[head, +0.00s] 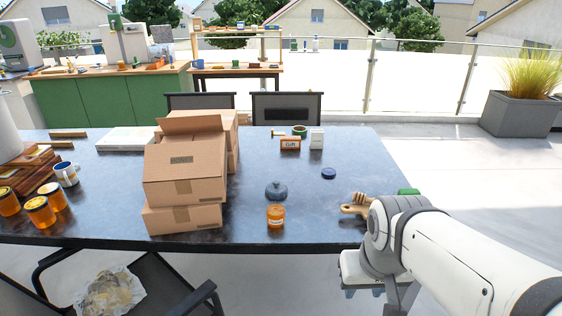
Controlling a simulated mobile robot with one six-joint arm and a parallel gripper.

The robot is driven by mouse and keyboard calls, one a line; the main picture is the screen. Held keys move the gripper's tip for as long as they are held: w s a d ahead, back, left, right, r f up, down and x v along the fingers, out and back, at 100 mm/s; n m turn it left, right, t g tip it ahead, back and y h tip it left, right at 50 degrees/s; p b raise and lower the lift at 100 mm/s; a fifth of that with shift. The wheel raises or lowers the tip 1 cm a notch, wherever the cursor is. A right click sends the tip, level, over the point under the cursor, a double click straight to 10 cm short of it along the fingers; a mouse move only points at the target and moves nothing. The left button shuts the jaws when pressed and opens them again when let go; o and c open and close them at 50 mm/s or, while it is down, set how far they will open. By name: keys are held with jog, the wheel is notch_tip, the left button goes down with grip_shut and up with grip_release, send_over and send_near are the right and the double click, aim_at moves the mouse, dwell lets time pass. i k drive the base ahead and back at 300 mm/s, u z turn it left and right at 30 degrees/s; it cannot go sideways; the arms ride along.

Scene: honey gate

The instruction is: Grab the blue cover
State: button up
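A small round dark-blue lid (329,172) lies flat on the dark table (330,215), right of centre and towards the back. A larger blue-grey domed piece with a knob (276,190) sits nearer, just behind an open-looking amber honey jar (276,215). I cannot tell which of the two is the blue cover. My gripper (378,292) is at the lower right, off the table's front edge and apart from both pieces. My wrist hides most of it, so its fingers and opening do not show clearly.
Cardboard boxes (184,178) are stacked left of the domed piece. A wooden honey dipper and board (357,204) lie near my wrist. A gift box (290,144) and a white box (316,139) stand at the back. Amber jars (40,212) stand far left.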

aim_at(275, 191)
jog(key=i, duration=1.5)
jog(key=u, duration=0.05)
